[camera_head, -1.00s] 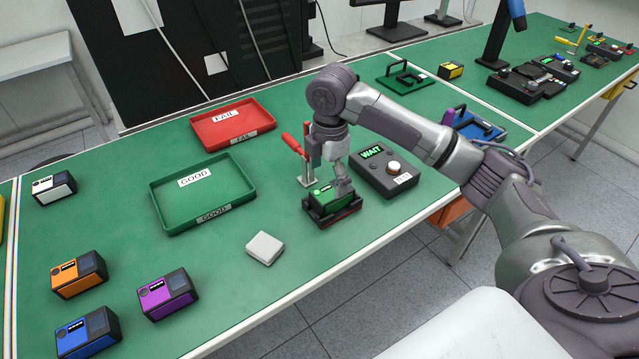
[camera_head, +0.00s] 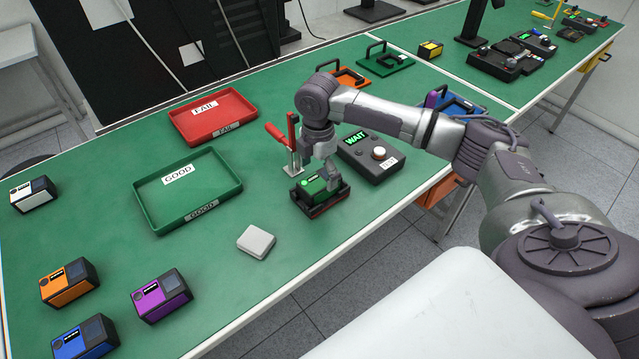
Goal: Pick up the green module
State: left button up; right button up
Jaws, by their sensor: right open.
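The green module (camera_head: 312,186) sits in a dark fixture (camera_head: 322,208) with a red edge, near the front of the green table. My right gripper (camera_head: 330,182) points down at the module's right part, its fingers around or just over it. The fingers are small here and partly merge with the module, so contact cannot be told. The gripper is open. A toggle clamp with red handles (camera_head: 279,134) stands just behind the fixture, its handles raised. My left gripper is not in view.
A WAIT box (camera_head: 370,155) stands right of the fixture. A green GOOD tray (camera_head: 148,209) and a red FAIL tray (camera_head: 178,123) lie to the left. A white block (camera_head: 256,241) is nearby. Orange (camera_head: 68,283), purple (camera_head: 160,295), blue (camera_head: 85,338) and white (camera_head: 33,194) modules stand at left.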

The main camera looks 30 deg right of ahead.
aim_at(318, 181)
notch_tip(318, 181, down, 2)
jog(key=shift+s+a+f, duration=0.1)
jog(key=shift+a+f, duration=0.05)
jog(key=shift+f, duration=0.05)
jog(key=shift+f+p, duration=0.3)
jog(key=shift+f, duration=0.2)
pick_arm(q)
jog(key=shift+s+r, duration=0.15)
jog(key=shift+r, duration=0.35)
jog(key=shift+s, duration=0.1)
pick_arm(e)
jog(key=shift+c, duration=0.2)
jog(key=shift+c, duration=1.2)
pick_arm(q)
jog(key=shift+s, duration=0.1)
pick_arm(e)
jog(key=c, duration=1.1)
